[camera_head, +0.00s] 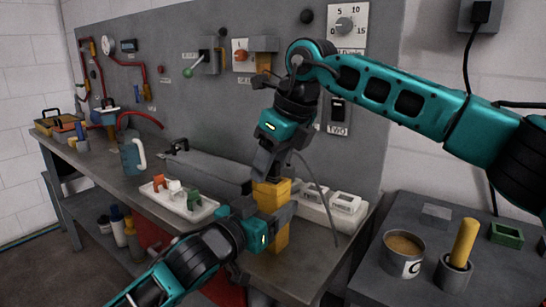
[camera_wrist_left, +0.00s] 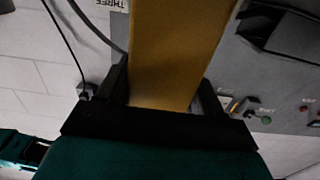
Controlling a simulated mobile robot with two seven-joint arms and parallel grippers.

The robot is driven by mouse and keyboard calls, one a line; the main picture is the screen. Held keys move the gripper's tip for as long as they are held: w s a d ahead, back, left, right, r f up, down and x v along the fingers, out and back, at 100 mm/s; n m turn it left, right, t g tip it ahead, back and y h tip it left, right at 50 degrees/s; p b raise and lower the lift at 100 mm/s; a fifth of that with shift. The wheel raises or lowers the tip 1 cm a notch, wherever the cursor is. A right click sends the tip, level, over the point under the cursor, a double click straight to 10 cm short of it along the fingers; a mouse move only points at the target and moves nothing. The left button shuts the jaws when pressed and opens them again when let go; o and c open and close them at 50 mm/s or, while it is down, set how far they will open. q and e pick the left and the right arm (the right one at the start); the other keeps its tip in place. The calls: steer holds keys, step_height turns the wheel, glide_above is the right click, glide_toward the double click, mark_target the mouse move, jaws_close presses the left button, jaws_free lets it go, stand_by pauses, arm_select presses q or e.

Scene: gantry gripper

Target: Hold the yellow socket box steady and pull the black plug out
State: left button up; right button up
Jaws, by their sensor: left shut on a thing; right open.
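The yellow socket box (camera_head: 281,240) stands upright near the right end of the grey workbench. My left gripper (camera_head: 270,214) is shut on it from the front, one dark finger on each side. In the left wrist view the yellow box (camera_wrist_left: 178,55) fills the space between the fingers of my left gripper (camera_wrist_left: 165,100). My right gripper (camera_head: 268,160) points down just above the box top and is open. The black plug cannot be made out; the dark right fingers cover that spot. I cannot tell whether they touch it.
A white tray (camera_head: 156,201) with red, white and green pieces lies left of the box. White switch units (camera_head: 345,203) sit close on its right. A side table holds a can (camera_head: 402,255) and a yellow-handled tool (camera_head: 464,241). The control panel (camera_head: 225,110) stands behind.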

jaws_close()
stand_by(0.3)
steer(key=shift+r, duration=0.1)
steer(key=shift+r, duration=1.45)
steer(key=shift+r, duration=0.15)
steer(key=shift+r, duration=1.35)
